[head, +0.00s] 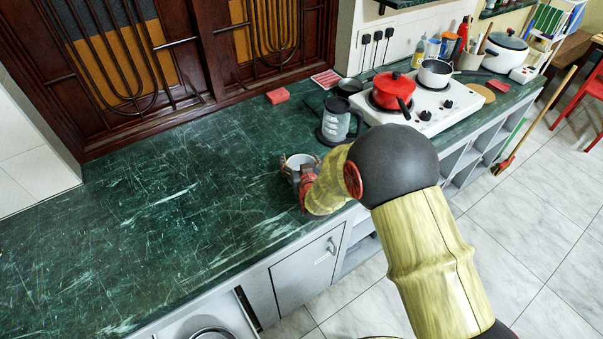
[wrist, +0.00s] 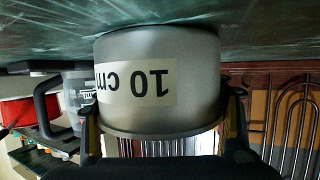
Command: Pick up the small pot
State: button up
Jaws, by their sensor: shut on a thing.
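The small pot (wrist: 190,80) is a plain grey metal cylinder with a "10 cm" label that shows upside down in the wrist view. In the head view the pot (head: 299,160) shows only its pale rim and inside, near the front edge of the green counter. My gripper (wrist: 165,130) is shut on the pot, with one finger against each side of its wall. In the head view my gripper (head: 300,176) and wrist cover much of the pot. I cannot tell whether the pot's base touches the counter.
A grey-and-black jug (head: 335,120) stands just behind the pot to the right. A white hob beyond it carries a red pot (head: 393,90) and a silver saucepan (head: 436,73). A red block (head: 277,96) lies by the wall. The green counter (head: 150,220) is clear to the left.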

jog(key=shift+c, duration=1.2)
